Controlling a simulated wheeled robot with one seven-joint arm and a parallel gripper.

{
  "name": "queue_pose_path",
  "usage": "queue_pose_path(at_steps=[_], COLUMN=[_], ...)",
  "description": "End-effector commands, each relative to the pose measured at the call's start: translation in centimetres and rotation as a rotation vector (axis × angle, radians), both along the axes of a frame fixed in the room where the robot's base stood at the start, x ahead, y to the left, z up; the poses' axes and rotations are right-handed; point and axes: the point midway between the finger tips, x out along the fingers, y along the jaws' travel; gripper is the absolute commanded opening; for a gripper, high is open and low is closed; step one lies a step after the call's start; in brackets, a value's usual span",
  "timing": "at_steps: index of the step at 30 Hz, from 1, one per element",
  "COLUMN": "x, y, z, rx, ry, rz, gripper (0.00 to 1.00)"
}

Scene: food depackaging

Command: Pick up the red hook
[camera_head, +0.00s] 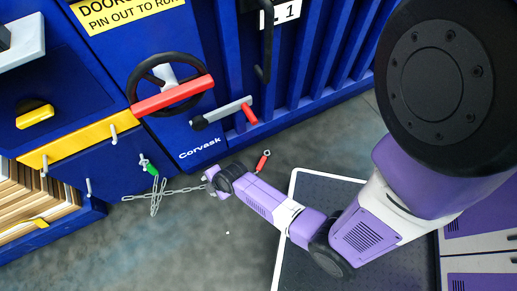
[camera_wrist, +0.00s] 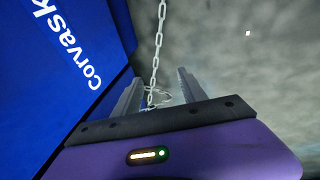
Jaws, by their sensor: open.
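The red hook (camera_head: 262,161), with a small metal end, shows in the head view just beyond my forearm and to the right of my gripper (camera_head: 208,181). I cannot make out the red hook in the wrist view. My gripper is open. In the wrist view, a metal chain (camera_wrist: 155,62) runs between and beyond the two fingers of my gripper (camera_wrist: 160,78), with a metal loop (camera_wrist: 160,97) near their base. In the head view the chain (camera_head: 180,192) reaches from the left up to the fingertips. I cannot tell whether the fingers touch it.
A blue machine (camera_head: 190,135) stands behind, with a black handwheel (camera_head: 143,84) crossed by a red bar and a red-gripped lever (camera_head: 250,112). A green hook (camera_head: 150,168) hangs at the left cabinet. A dark mat (camera_head: 290,240) lies under my arm. Grey floor is open at lower left.

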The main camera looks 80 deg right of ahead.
Motion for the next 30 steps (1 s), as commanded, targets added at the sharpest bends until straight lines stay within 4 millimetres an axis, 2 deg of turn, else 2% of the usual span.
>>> queue_pose_path(at_steps=[1, 4, 6, 9, 12, 15, 18, 30], x=[-0.1, -2.4, -4.8, -8.5, -11.8, -14.1, -15.2, -15.3], y=[-3.9, -10.1, -14.0, -18.4, -21.4, -23.1, -23.8, -23.8], z=[-4.0, -8.6, -10.9, -13.0, -14.3, -14.9, -15.3, -18.3], rx=[-0.032, -0.069, -0.080, -0.076, -0.062, -0.047, -0.040, -0.040], ry=[0.058, 0.192, 0.278, 0.377, 0.448, 0.493, 0.513, 0.513], rz=[0.045, 0.170, 0.248, 0.334, 0.394, 0.431, 0.452, 0.454], gripper=[0.49, 0.49, 0.49, 0.49, 0.49, 0.49, 0.49, 0.49])
